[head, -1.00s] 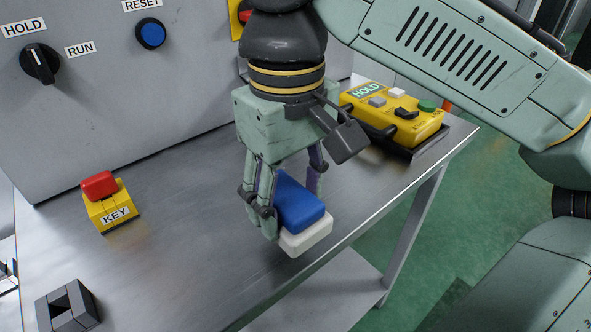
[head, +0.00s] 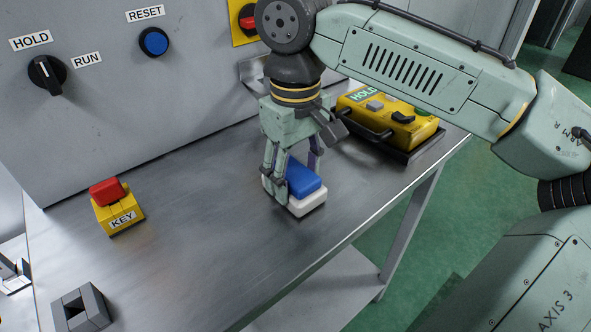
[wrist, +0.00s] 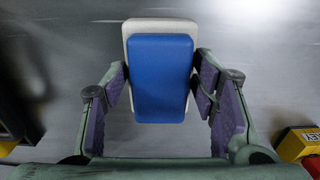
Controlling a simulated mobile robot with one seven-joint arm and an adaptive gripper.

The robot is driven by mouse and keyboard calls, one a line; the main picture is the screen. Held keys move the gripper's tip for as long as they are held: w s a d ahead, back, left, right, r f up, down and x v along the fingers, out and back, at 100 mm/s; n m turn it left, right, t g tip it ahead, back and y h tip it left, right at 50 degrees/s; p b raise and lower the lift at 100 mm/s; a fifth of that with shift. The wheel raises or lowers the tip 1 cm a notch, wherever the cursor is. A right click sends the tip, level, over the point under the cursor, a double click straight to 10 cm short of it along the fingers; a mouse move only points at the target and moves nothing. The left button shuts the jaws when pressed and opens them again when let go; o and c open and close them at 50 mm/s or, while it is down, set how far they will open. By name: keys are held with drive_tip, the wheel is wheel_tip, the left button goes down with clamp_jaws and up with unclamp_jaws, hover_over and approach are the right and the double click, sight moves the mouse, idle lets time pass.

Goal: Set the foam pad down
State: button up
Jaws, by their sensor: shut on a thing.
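The foam pad (head: 304,181) is a rounded block, blue on top and white underneath. My gripper (head: 294,182) points down at the steel bench and is shut on the pad, with fingers on both sides of it. In the wrist view the blue face of the pad (wrist: 162,78) fills the space between the purple-lined fingers, and the white layer shows past its far end. The pad is low over the bench top (head: 205,215), near its front edge. I cannot tell whether its underside touches the steel.
A yellow pendant (head: 390,118) rests in a dark tray behind and right of my gripper. A yellow key box with a red top (head: 117,207) and a dark square holder (head: 81,309) stand to the left. A grey control panel (head: 110,110) rises behind. Bare steel lies between.

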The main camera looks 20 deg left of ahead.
sight(296, 172)
drive_tip(key=shift+f, duration=0.1)
drive_tip(key=o, duration=1.1)
drive_tip(key=shift+c, duration=0.2)
wheel_tip(296, 172, up, 12)
